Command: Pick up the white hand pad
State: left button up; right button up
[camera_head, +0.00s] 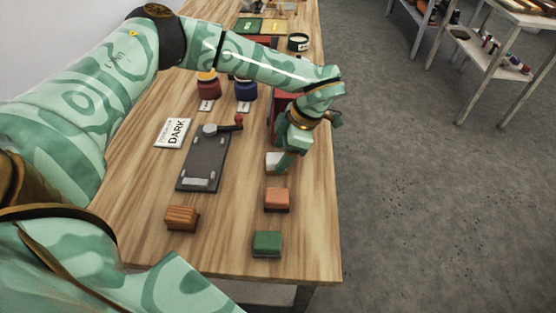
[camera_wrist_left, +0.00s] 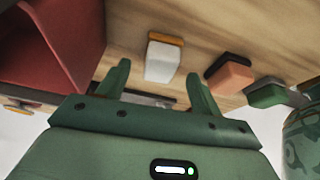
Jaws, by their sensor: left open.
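The white hand pad (camera_head: 271,158) rests on the wooden table, partly hidden by my left gripper in the head view. In the left wrist view the white pad (camera_wrist_left: 162,62), with a tan strip along one edge, shows beyond and between the two fingers. My left gripper (camera_head: 287,150) is over the pad's right side in the head view. Its fingers (camera_wrist_left: 157,72) are apart with nothing held between them. Whether they reach down beside the pad is hard to tell. My right gripper is not in view.
An orange pad (camera_head: 277,198) and a green pad (camera_head: 267,242) lie nearer in the same row. A red box (camera_head: 280,102) stands just behind the gripper. A dark plate (camera_head: 205,160), a DARK sign (camera_head: 173,133) and a brown block (camera_head: 181,217) are left. The table's right edge is close.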

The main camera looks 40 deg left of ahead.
pick_arm(q)
jog(key=shift+x, duration=0.9)
jog(key=shift+r, duration=0.15)
jog(key=shift+c, duration=0.9)
jog(key=c, duration=0.9)
jog(key=shift+r, duration=0.1)
